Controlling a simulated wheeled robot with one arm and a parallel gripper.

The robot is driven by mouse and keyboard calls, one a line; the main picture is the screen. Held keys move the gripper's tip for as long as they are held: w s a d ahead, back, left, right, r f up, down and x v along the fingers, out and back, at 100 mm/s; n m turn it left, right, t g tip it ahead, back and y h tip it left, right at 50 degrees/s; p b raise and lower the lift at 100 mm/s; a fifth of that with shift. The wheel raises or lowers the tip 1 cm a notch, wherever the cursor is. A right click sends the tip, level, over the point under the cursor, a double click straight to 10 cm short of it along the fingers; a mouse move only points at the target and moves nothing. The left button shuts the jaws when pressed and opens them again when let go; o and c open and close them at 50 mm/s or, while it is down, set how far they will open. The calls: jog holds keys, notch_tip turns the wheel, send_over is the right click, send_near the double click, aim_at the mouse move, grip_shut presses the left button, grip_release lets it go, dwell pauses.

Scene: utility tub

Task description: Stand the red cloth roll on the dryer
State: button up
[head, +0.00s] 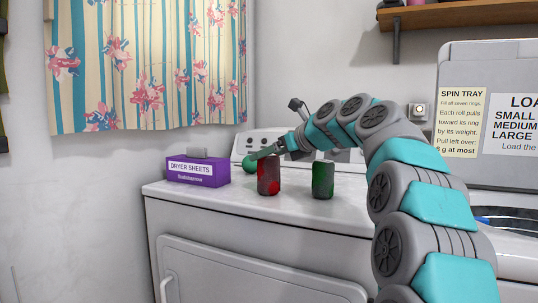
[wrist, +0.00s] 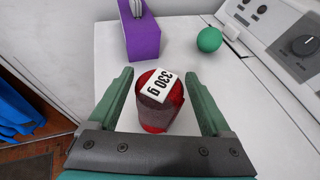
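The red cloth roll (head: 269,178) stands upright on the white dryer top (head: 230,209), left of a green roll. In the wrist view the red roll (wrist: 158,114) has a white "330 g" label on its top. My gripper (wrist: 161,72) is open, with one green finger on each side of the red roll and a visible gap on both sides. In the head view my gripper (head: 266,152) is at the roll's top; its fingers are partly hard to make out there.
A green roll (head: 323,180) stands close to the right of the red one. A purple dryer sheets box (head: 198,173) sits to the left, with a green ball (head: 249,163) behind. The dryer's control panel (wrist: 287,36) rises at the back. The front dryer top is clear.

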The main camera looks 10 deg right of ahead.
jog(key=shift+o, duration=1.1)
jog(key=shift+s+d+r, duration=0.1)
jog(key=shift+d+r, duration=0.05)
jog(key=shift+r, duration=0.05)
jog(key=v, duration=1.1)
jog(key=shift+s+d+p, duration=0.2)
jog(key=shift+s+p, duration=0.1)
jog(key=shift+p, duration=0.1)
